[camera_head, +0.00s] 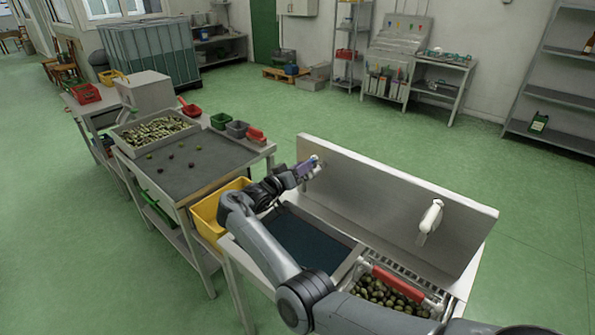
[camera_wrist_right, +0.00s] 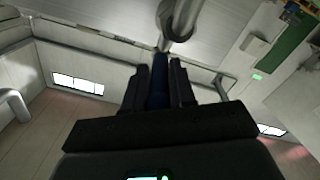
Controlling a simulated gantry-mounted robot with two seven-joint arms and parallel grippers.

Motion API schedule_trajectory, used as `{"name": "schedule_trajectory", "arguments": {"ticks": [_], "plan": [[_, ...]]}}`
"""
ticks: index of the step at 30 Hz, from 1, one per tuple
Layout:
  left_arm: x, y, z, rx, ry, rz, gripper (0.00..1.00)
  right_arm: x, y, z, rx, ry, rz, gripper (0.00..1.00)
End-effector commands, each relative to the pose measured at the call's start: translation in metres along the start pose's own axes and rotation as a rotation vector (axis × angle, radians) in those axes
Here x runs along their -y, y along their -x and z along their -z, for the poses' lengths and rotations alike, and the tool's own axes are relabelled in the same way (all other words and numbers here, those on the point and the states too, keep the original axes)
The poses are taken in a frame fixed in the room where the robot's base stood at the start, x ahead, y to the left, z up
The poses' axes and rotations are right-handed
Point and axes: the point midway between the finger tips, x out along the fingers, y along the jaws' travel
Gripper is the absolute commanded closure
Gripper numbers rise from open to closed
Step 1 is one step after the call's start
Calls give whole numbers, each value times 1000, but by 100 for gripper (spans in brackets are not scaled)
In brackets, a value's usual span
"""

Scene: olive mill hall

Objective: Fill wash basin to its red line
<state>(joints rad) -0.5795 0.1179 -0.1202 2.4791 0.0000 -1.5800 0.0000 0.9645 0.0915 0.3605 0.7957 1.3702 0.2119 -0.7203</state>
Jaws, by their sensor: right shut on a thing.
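The wash basin (camera_head: 347,268) stands at front centre with a flat dark blue surface inside, perhaps water. My arm hides part of it, and I cannot make out a red line. My right gripper (camera_head: 300,172) is at a tap (camera_head: 313,162) on the left part of the grey splashback. In the right wrist view the gripper (camera_wrist_right: 160,82) is shut on a narrow blue lever (camera_wrist_right: 159,70), with the curved metal tap (camera_wrist_right: 178,18) just beyond it. My left gripper is not in view.
A wire basket of olives with a red handle (camera_head: 398,283) sits right of the basin. A white fixture (camera_head: 430,217) projects from the splashback (camera_head: 400,200). A yellow crate (camera_head: 208,212) is left of the basin, beside a sorting table (camera_head: 190,175).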

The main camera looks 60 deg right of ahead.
Motion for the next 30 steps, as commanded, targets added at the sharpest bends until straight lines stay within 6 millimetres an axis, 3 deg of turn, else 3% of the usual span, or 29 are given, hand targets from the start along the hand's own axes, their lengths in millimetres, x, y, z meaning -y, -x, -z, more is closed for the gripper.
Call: {"name": "schedule_trajectory", "arguments": {"ticks": [4,5,9,20,30], "plan": [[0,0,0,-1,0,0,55,2,0,-2,4,2,6,100],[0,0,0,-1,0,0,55,2,0,-3,4,2,7,74],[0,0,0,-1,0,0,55,2,0,-2,4,2,5,55],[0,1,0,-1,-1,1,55,1,4,-1,2,0,4,55],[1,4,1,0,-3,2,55,2,52,-1,3,1,7,55]]}}
